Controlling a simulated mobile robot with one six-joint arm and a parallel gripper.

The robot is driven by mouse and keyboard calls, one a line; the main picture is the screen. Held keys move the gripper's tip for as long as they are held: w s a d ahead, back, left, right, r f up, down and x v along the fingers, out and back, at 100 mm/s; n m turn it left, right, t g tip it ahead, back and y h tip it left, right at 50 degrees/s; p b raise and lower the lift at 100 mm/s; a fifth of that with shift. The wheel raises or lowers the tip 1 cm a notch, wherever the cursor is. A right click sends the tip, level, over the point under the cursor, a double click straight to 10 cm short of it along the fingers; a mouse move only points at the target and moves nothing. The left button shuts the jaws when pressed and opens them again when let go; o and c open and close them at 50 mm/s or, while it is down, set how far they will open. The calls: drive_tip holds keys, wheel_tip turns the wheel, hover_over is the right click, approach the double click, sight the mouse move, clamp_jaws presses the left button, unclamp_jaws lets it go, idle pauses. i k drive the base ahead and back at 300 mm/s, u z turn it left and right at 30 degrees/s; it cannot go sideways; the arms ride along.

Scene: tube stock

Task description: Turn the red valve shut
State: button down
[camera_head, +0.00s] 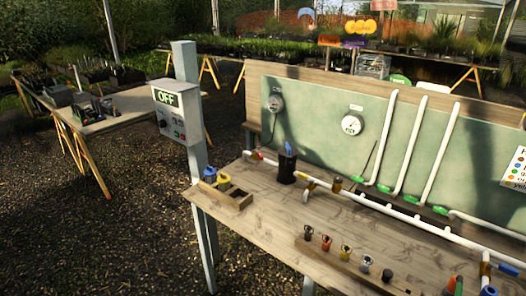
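I cannot clearly pick out a red valve. A small red part (256,156) sits at the left end of the white pipe (400,217) that runs along the bench; it is too small to tell whether it is a valve handle. Another red and green piece (455,284) shows at the bottom right, partly cut off by the frame edge. Blue parts (508,269) sit near the pipe at the far right. How any valve is turned cannot be told. My gripper is not in view.
A wooden bench (262,228) carries a wooden tray (232,199) with blue and yellow pieces, a black cylinder (287,168) and a row of coloured fittings (345,252). A green board (320,150) with gauges stands behind. A post (187,70) holds a box reading OFF (166,98). Gravel lies at left.

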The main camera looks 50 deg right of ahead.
sight(261, 156)
drive_tip(key=u, duration=0.05)
drive_tip(key=i, duration=1.5)
drive_tip(key=u, duration=0.35)
